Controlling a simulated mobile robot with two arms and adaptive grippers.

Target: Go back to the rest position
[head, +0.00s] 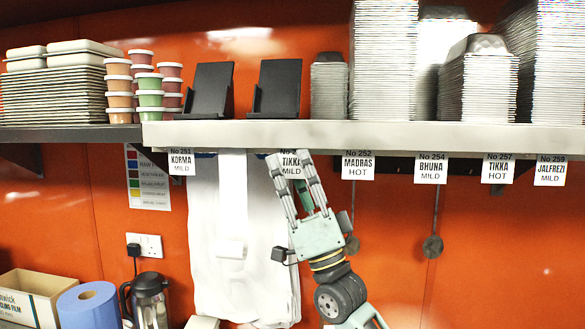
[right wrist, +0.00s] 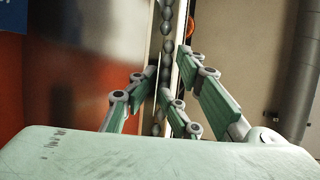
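My right gripper (head: 288,160) is raised in the middle of the head view, fingers pointing up, just under the shelf edge. My left gripper is in neither view.
A metal shelf (head: 400,136) carries container stacks, sauce tubs (head: 149,98) and black stands (head: 277,88). Dish labels hang from its edge. White bags (head: 262,240) hang below. A blue roll (head: 88,305), cardboard box (head: 38,293) and flask (head: 148,298) stand at lower left.

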